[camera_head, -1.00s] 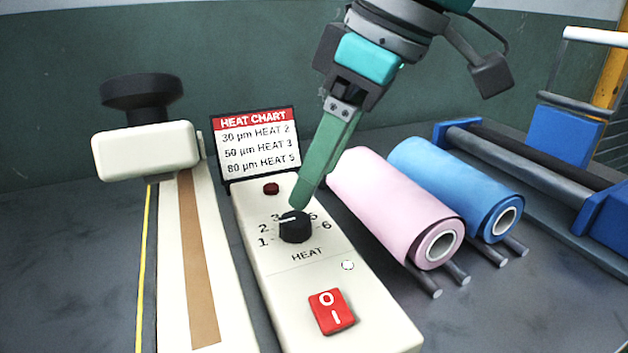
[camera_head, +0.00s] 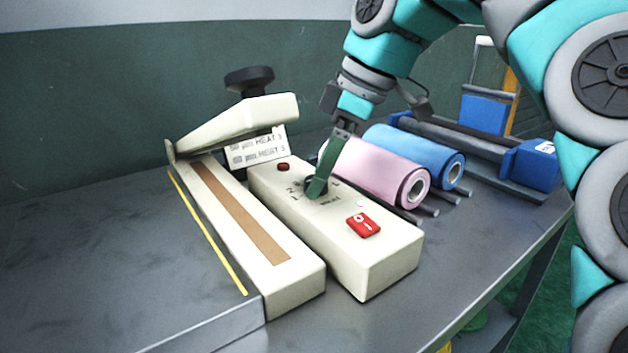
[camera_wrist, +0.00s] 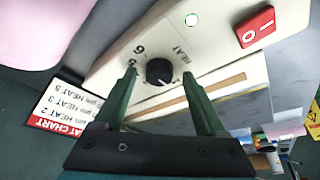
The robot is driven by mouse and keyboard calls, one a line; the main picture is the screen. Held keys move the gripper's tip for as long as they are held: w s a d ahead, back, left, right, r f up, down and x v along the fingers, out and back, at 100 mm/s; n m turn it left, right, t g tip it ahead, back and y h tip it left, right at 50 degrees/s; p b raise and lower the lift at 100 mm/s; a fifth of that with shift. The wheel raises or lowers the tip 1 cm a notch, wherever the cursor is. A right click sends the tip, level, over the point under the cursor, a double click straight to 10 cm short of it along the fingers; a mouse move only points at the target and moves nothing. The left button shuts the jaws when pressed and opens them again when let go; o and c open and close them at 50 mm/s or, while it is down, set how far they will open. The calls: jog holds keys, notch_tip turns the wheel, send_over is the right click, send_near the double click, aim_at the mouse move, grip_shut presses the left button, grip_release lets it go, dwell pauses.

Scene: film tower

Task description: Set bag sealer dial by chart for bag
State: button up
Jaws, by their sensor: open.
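The cream bag sealer (camera_head: 390,260) has a black heat dial (camera_wrist: 160,71) with numbers around it, and a red switch (camera_head: 363,225). My open gripper (camera_wrist: 163,92) is over the sealer, with one green finger on each side of the dial. Contact with the dial cannot be told. In the head view the fingers (camera_head: 322,178) hide most of the dial. The dial's white mark is small in the wrist view and its number is unclear. The heat chart (camera_head: 265,150) stands behind, partly covered by the sealer's raised arm (camera_head: 235,122). No bag is clearly visible.
A pink roll (camera_head: 375,170) and a blue roll (camera_head: 415,152) lie right of the sealer on rods. A blue-ended roller device (camera_head: 530,165) is behind them. The grey table (camera_head: 90,250) is clear at left.

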jog(key=shift+f, duration=0.1)
grip_shut()
dwell(0.7)
